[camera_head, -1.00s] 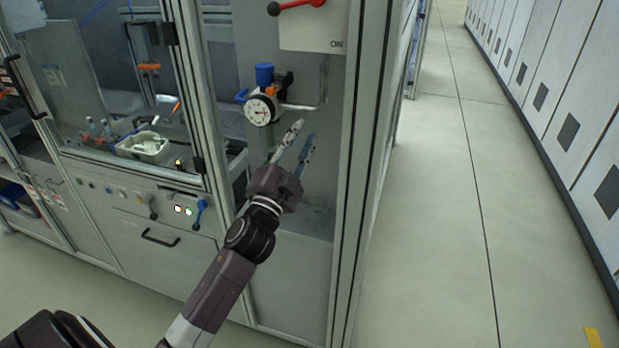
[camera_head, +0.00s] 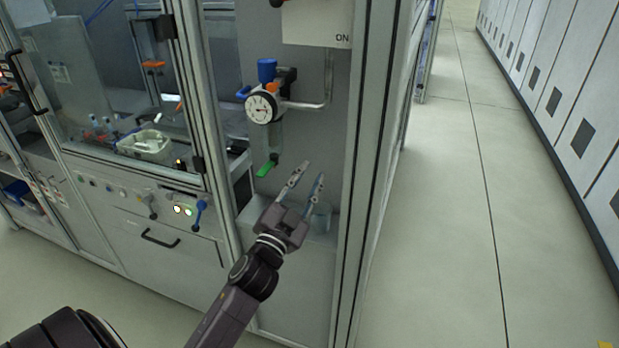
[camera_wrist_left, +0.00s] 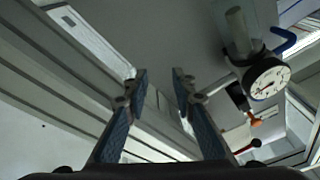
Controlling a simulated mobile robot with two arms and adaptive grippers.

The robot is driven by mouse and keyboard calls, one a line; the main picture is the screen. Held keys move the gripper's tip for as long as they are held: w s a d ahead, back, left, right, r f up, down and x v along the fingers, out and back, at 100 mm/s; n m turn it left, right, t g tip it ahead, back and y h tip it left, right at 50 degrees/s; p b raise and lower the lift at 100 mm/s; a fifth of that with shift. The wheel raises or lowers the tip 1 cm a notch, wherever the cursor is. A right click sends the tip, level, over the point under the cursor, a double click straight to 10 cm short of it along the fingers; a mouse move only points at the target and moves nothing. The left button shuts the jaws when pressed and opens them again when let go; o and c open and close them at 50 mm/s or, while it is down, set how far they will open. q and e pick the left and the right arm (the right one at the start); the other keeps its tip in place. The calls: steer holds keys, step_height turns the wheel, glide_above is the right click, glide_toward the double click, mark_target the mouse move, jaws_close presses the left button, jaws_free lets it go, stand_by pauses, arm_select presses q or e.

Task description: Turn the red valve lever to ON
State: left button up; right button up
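The red lever is almost wholly cut off by the top edge of the head view. Only a dark knob shows there, left of the white plate (camera_head: 317,24) marked ON. A small red part (camera_wrist_left: 257,143) beside a pale plate shows in the left wrist view, probably the lever. My left gripper (camera_head: 309,172) is open and empty, below and right of the round gauge (camera_head: 261,108), touching nothing visible. In the left wrist view its two fingers (camera_wrist_left: 158,75) stand apart with the gauge to their right. My right gripper is not in view.
A blue cap (camera_head: 266,70) and a metal pipe sit by the gauge. A green handle (camera_head: 267,166) is below it. A frame post (camera_head: 362,180) bounds the bay on the right. A glazed cabinet with a white bin (camera_head: 145,145) is left.

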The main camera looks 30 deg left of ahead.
arm_select(q)
jaws_close()
steer(key=a+r+n, duration=0.1)
steer(key=r, duration=0.3)
steer(key=w+a+r+n+g+p, duration=0.1)
steer(key=a+r+n, duration=0.1)
steer(key=r, duration=0.3)
steer(key=a+r+n+p, duration=0.1)
steer(key=r+n, duration=0.1)
steer(key=r, duration=0.3)
steer(key=shift+w+a+r+g+h, duration=0.2)
steer(key=shift+w+a+g+h, duration=0.1)
steer(key=shift+w+g+h, duration=0.1)
steer(key=s+r+n+p, duration=0.15)
steer(key=s+r, duration=0.35)
steer(key=r, duration=0.5)
steer(key=s+r+n+g+y, duration=0.15)
steer(key=s+r, duration=0.25)
steer(key=r, duration=0.5)
steer(key=s+r+n, duration=0.2)
steer(key=s+r, duration=0.3)
steer(key=r, duration=0.5)
steer(key=w+f+p, duration=0.4)
steer(key=w+p, duration=0.1)
steer(key=w, duration=0.5)
steer(key=shift+w+a+f, duration=0.3)
steer(key=shift+w+a, duration=0.05)
steer(key=shift+w, duration=0.05)
